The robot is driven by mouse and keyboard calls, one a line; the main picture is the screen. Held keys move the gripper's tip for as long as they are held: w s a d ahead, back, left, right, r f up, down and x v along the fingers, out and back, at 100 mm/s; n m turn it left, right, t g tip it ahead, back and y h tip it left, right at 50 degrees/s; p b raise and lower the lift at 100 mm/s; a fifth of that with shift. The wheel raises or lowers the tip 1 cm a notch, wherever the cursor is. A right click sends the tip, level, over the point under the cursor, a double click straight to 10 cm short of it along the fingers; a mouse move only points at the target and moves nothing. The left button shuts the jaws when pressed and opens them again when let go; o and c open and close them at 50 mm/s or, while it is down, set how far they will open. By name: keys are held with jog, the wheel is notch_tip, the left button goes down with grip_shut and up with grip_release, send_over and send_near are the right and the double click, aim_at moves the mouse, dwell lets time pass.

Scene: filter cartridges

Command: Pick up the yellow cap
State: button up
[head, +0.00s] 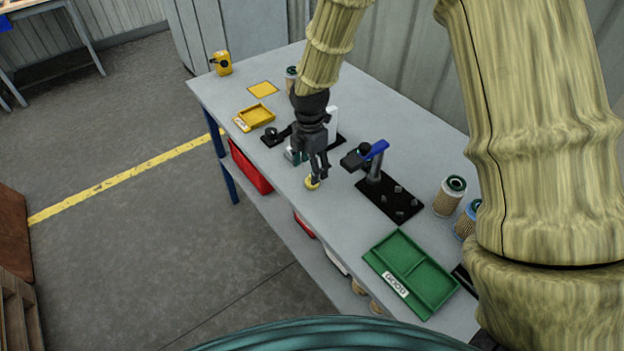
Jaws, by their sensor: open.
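The yellow cap (311,183) is a small round piece on the grey workbench, near its front edge at mid-length. My gripper (316,175) points down over the cap, with its dark fingers open and the fingertips close around or just beside it. Part of the cap is hidden by the fingers, and I cannot tell whether they touch it.
A black fixture with a blue lever (374,150) stands close right of my gripper. A green tray (412,270) marked GOOD lies at the near end. A yellow tray (257,116) and yellow mat (263,89) lie farther back. Filter cartridges (449,196) stand along the right.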

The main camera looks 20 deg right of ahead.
jog(key=shift+w+f, duration=0.6)
jog(key=shift+s+d+f+p, duration=0.2)
jog(key=shift+s+f+p, duration=0.05)
jog(key=shift+s+p, duration=0.25)
jog(key=shift+s+d+f, duration=0.1)
jog(key=shift+f, duration=0.15)
jog(key=f, duration=0.1)
jog(key=w+f+p, duration=0.1)
jog(key=f, duration=0.1)
jog(key=shift+d, duration=0.1)
jog(key=shift+s+f, duration=0.2)
jog(key=shift+f, duration=0.1)
jog(key=shift+w, duration=0.1)
jog(key=shift+c, duration=0.3)
jog(key=c, duration=0.8)
